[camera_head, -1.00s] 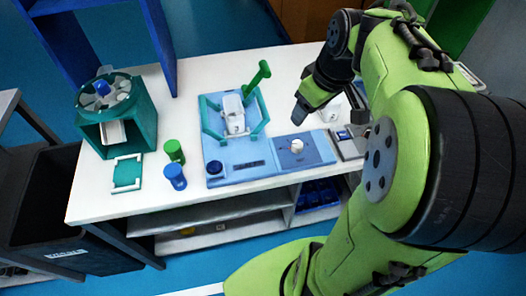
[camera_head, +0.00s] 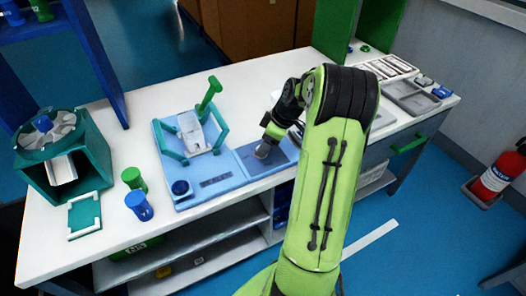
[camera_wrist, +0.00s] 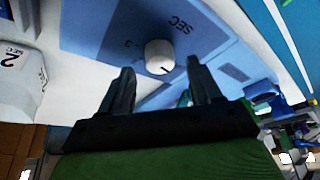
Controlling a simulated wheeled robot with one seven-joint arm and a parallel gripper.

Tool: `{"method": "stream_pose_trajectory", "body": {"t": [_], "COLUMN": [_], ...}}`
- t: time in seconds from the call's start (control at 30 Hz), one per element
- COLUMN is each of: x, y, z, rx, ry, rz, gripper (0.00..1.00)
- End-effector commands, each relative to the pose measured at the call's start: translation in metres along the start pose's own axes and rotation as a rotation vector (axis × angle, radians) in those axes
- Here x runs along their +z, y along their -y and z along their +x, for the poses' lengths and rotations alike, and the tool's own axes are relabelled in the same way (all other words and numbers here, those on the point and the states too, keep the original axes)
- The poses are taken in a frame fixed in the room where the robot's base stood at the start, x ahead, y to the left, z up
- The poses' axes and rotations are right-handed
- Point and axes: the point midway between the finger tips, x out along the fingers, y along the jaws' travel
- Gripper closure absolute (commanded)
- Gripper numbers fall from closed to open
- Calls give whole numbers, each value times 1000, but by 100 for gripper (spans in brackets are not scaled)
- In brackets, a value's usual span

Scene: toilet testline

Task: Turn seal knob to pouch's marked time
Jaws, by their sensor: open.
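The seal knob (camera_wrist: 159,56) is a small white round knob with a short dark mark, on a blue panel (camera_wrist: 205,40) printed "SEC" and "3". My gripper (camera_wrist: 161,70) is open, with one dark finger at each side of the knob's near edge; I cannot tell whether they touch it. In the head view the knob (camera_head: 262,151) shows just below my gripper (camera_head: 266,142), which partly hides the panel. The white pouch (camera_head: 191,130) sits in the sealer's teal frame on the blue base. In the wrist view the pouch (camera_wrist: 20,80) shows a "2" label.
The green lever (camera_head: 209,94) stands up behind the pouch. A blue button (camera_head: 181,188) is at the base's front left. Green (camera_head: 133,179) and blue (camera_head: 139,206) cylinders and a teal carousel unit (camera_head: 60,160) stand to the left. Trays (camera_head: 412,97) lie at right.

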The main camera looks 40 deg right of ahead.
Motion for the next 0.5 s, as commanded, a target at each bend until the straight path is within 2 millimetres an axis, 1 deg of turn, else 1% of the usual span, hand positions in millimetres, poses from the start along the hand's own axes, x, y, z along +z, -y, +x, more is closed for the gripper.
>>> {"method": "stream_pose_trajectory", "body": {"t": [0.03, 0.13, 0.23, 0.43, 0.47, 0.5], "x": [1, 0, -1, -1, -1, -1], "y": [0, 0, 0, 0, 0, 0], "z": [12, 22, 26, 25, 25, 25], "rx": [-3, -1, 1, 1, 1, 1], "ry": [-1, 0, -1, -1, -1, -1], "rz": [0, 0, 0, 0, 0, 0], "gripper": [37, 37, 37, 37, 40, 46]}}
